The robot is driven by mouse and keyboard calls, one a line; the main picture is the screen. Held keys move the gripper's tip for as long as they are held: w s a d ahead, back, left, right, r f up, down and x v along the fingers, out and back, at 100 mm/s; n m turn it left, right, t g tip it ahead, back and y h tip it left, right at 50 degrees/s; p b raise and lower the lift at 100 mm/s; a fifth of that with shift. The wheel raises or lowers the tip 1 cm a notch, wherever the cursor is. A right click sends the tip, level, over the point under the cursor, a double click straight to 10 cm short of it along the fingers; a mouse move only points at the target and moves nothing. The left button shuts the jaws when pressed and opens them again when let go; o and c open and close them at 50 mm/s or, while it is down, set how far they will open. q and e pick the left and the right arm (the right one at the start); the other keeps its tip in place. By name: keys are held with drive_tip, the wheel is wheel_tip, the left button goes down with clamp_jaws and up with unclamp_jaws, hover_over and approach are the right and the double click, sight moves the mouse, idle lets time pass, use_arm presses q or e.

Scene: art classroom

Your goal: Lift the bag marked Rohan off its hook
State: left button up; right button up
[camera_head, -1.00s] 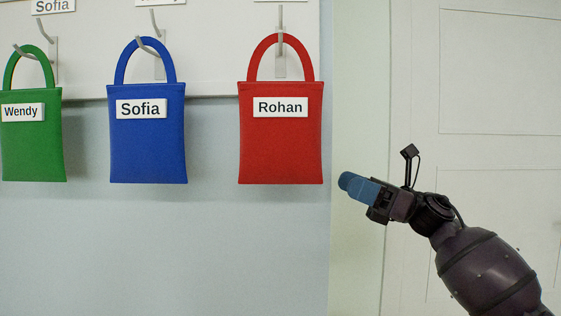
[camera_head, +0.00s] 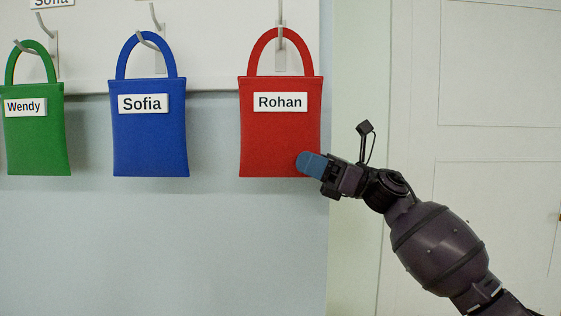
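The red bag marked Rohan (camera_head: 280,135) hangs by its looped handle from a metal hook (camera_head: 280,52) on the white board. My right gripper (camera_head: 306,163) has blue fingertips that overlap the bag's lower right corner in the head view. Whether it touches the bag or is only in front of it, I cannot tell. The fingers are seen from the side, so their opening does not show. My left gripper is not in view.
A blue bag marked Sofia (camera_head: 150,140) and a green bag marked Wendy (camera_head: 36,140) hang on hooks to the left. The white hook board (camera_head: 215,60) runs along the wall. A pale panelled door (camera_head: 490,200) is at the right. The wall below the bags is clear.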

sight(309, 146)
drive_tip(key=c, duration=1)
drive_tip(key=shift+o, duration=0.2)
drive_tip(key=shift+r, duration=0.1)
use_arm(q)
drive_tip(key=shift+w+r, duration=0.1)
use_arm(e)
drive_tip(key=shift+r, duration=0.1)
drive_tip(key=shift+r+p, duration=0.35)
drive_tip(key=shift+r, duration=0.9)
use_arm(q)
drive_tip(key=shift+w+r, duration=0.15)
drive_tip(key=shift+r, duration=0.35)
use_arm(e)
drive_tip(key=shift+s+p, duration=0.65)
drive_tip(key=shift+s, duration=0.6)
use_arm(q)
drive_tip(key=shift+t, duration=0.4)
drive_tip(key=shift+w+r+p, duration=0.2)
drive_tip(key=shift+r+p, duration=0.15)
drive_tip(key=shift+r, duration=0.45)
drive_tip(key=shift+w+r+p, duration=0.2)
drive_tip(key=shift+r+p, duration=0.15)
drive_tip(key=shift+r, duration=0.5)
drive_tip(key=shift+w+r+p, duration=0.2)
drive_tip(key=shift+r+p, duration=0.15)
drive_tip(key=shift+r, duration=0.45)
use_arm(e)
drive_tip(key=shift+s, duration=2.55)
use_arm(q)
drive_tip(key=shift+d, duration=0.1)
